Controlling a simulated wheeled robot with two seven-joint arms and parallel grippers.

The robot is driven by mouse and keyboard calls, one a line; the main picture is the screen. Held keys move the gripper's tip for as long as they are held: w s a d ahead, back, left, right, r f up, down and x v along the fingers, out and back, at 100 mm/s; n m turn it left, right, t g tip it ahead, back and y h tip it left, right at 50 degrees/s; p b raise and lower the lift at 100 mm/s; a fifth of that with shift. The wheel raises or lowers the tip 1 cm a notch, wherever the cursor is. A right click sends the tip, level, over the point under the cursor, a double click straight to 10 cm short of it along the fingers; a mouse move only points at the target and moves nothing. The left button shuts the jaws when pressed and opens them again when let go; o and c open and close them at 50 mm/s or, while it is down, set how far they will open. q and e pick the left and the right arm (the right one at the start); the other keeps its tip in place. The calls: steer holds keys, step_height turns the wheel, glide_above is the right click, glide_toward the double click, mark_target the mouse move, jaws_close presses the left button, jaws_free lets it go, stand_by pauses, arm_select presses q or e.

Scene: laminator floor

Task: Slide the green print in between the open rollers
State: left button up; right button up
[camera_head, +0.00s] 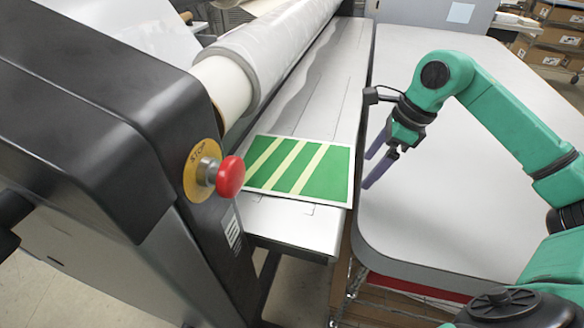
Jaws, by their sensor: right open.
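The green print (307,169) with pale yellow stripes and a white border lies flat on the grey feed table (285,222) of the laminator. Its left end is close to the machine's side housing and partly behind the red knob. A film-covered roller (265,50) runs along the machine above the table; the gap under it cannot be seen clearly. My right gripper (370,171) is open and empty, just right of the print's right edge, apart from it, with its purple fingers pointing down and left. My left gripper is out of view.
A red stop button (228,177) on a yellow disc sticks out from the black housing (75,110) at left. A pale rounded table (450,225) to the right is clear beneath my right arm. Cardboard boxes (555,40) stand at the back right.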

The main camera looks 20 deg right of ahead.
steer(key=shift+f+b, duration=0.8)
steer(key=shift+f, duration=0.15)
stand_by(0.8)
steer(key=shift+s+d+b, duration=0.1)
steer(key=shift+d+b, duration=0.05)
steer(key=shift+b, duration=0.3)
steer(key=shift+s+f+b, duration=0.1)
steer(key=shift+s+b, duration=0.15)
steer(key=shift+b, duration=0.25)
steer(key=shift+s+a+b, duration=0.65)
steer(key=shift+s+b, duration=0.1)
steer(key=shift+b, duration=0.45)
steer(key=shift+a+r, duration=0.1)
steer(key=shift+r, duration=0.1)
steer(key=shift+a+p, duration=0.1)
steer(key=shift+p, duration=0.4)
steer(key=shift+w, duration=0.1)
steer(key=shift+w+a+p, duration=0.4)
steer(key=shift+a+p, duration=0.1)
steer(key=shift+p, duration=1.15)
